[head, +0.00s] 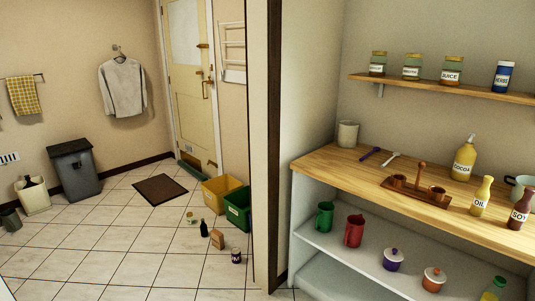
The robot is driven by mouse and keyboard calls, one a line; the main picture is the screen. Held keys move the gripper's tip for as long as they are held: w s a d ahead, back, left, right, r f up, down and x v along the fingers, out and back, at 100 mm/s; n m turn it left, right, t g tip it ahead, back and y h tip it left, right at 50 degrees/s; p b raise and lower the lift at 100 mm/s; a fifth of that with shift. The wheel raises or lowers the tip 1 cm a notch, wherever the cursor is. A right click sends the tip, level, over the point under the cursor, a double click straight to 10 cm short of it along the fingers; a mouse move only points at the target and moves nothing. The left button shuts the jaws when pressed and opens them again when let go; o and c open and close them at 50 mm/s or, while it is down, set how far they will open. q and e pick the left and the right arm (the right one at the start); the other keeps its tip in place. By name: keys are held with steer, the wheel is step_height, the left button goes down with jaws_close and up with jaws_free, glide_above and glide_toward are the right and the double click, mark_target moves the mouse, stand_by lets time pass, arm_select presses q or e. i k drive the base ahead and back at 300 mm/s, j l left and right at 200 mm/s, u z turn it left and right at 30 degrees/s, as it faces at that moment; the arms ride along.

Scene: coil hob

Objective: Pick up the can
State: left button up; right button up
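A small can-like cylinder (236,256) with a dark and pale label stands on the tiled floor, left of the wall's end. A second small pale cylinder (191,218) is on the floor farther back; it is too small to tell if it is a can or a jar. A dark green bottle (203,229) and a brown carton (217,239) stand between them. Neither of my grippers is in view.
A yellow bin (221,188) and a green bin (238,209) stand behind the floor items. The wall's end (259,140) and a wooden-topped shelf unit (340,160) stand to the right. Open tiled floor (120,240) lies left, with a brown mat (160,190).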

mark_target(236, 252)
steer(key=i+j+u, duration=0.2)
steer(key=i+u, duration=0.15)
steer(key=i, duration=0.25)
steer(key=i+u, duration=0.3)
steer(key=i, duration=0.3)
steer(key=i+u, duration=0.35)
steer(key=i, duration=0.25)
steer(key=i+l+u, duration=0.3)
steer(key=i, duration=0.3)
